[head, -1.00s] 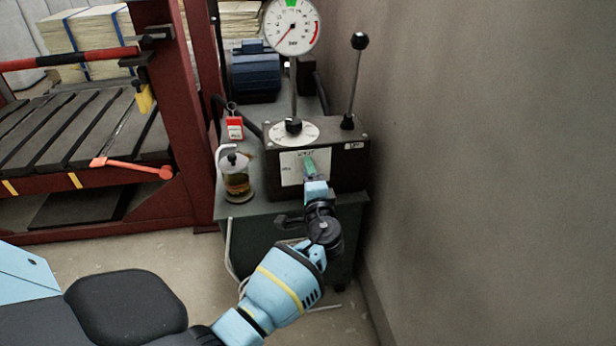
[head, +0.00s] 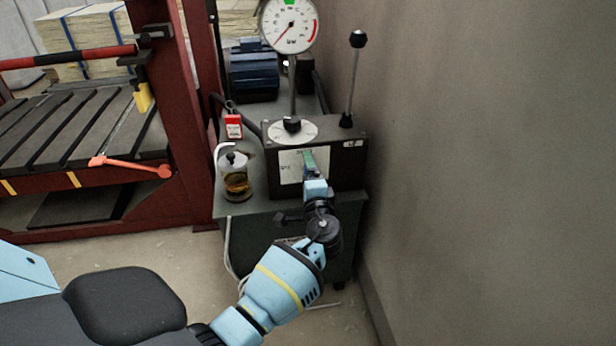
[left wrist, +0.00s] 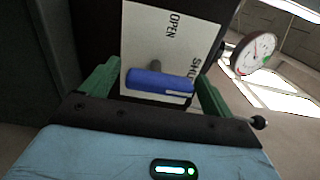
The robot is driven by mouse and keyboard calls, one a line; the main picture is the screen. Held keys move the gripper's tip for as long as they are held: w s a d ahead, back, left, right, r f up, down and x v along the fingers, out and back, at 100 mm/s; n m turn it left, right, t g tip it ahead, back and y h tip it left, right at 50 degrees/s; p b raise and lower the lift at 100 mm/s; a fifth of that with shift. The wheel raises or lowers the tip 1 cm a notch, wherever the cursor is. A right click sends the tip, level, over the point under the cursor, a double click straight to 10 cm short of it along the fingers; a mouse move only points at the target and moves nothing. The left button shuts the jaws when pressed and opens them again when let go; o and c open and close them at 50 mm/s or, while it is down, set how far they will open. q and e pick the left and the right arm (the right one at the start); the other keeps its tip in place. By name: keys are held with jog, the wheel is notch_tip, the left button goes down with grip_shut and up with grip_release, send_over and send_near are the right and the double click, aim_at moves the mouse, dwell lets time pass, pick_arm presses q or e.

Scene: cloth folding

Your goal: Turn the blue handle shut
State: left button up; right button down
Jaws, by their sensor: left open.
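The blue handle (left wrist: 158,80) shows in the left wrist view as a short bar on a grey stem, set on a white plate (left wrist: 150,30) marked OPEN and SHUT. The bar lies crosswise, reaching toward SHUT at the right. My left gripper (left wrist: 157,69) is open, with one green finger beyond each end of the bar. Its left finger is very close to the bar; I cannot tell whether they touch. In the head view the left gripper (head: 309,163) is in front of the dark box's white plate (head: 289,168) and hides the handle. My right gripper is not in view.
The dark box (head: 343,165) carries a pressure gauge (head: 289,23) and an upright black-knobbed lever (head: 354,75). A glass oil jar (head: 236,178) and a red-and-white tag (head: 233,127) are to its left. A wall (head: 480,150) is close on the right.

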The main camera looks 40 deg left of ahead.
pick_arm(q)
jog(key=v, duration=0.7)
jog(key=shift+s+d+p, duration=0.25)
jog(key=shift+p, duration=0.15)
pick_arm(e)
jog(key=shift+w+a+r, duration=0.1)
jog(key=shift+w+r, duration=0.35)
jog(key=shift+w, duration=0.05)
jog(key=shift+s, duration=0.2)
